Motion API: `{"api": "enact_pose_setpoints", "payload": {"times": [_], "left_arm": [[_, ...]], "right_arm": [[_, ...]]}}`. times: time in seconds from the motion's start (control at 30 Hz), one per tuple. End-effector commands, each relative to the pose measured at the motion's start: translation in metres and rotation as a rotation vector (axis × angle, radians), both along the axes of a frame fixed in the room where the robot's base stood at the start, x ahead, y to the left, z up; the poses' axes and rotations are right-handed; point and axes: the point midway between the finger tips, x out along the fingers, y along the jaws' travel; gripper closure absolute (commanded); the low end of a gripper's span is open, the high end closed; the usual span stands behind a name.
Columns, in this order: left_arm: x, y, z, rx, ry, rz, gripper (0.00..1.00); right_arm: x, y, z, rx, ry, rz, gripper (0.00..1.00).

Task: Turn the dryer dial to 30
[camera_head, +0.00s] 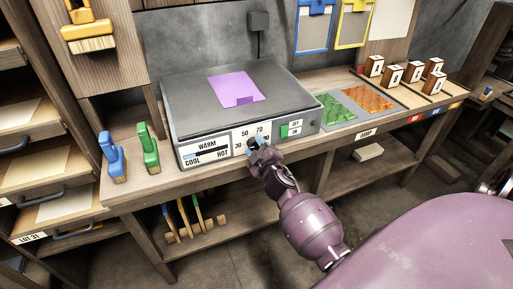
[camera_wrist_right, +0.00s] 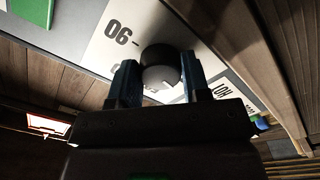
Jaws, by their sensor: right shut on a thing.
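The dryer (camera_head: 185,97) is a flat box with a dark grey top and a white front panel, standing on the wooden bench. Its dial sits on the panel, between the 30 and the partly covered right-hand numbers; my gripper covers most of it in the head view. In the right wrist view the dial (camera_wrist_right: 158,62) is a dark round knob with a grey face and a pale mark near its rim. My right gripper (camera_head: 256,147) is shut on the dial, a blue finger on each side. The pointer's exact reading cannot be told. My left gripper is not in view.
A purple sheet (camera_head: 236,89) lies on the dryer top. A green switch (camera_head: 285,131) is right of the dial. Blue (camera_head: 112,158) and green (camera_head: 147,148) brushes stand at the left. Coloured mats (camera_head: 368,99) and stamp blocks (camera_head: 393,75) lie to the right.

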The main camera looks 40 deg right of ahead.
Motion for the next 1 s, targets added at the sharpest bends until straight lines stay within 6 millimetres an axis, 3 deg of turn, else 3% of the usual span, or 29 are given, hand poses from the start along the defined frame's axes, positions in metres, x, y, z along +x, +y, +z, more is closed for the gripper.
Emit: {"api": "enact_pose_setpoints", "payload": {"times": [0.33, 0.87, 0.9, 1.0], "left_arm": [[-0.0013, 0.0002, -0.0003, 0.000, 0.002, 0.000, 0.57], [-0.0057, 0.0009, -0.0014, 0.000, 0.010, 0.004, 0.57], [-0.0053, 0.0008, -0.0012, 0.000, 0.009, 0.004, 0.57], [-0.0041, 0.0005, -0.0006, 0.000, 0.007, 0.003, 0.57]], "right_arm": [[-0.0003, -0.0003, 0.0001, -0.139, 0.033, 0.000, 0.80], [-0.0002, -0.0004, 0.0002, -0.165, 0.040, 0.000, 0.80], [-0.0002, -0.0004, 0.0001, -0.165, 0.040, 0.000, 0.55], [-0.0002, -0.0004, 0.0001, -0.164, 0.040, 0.000, 0.40]]}}
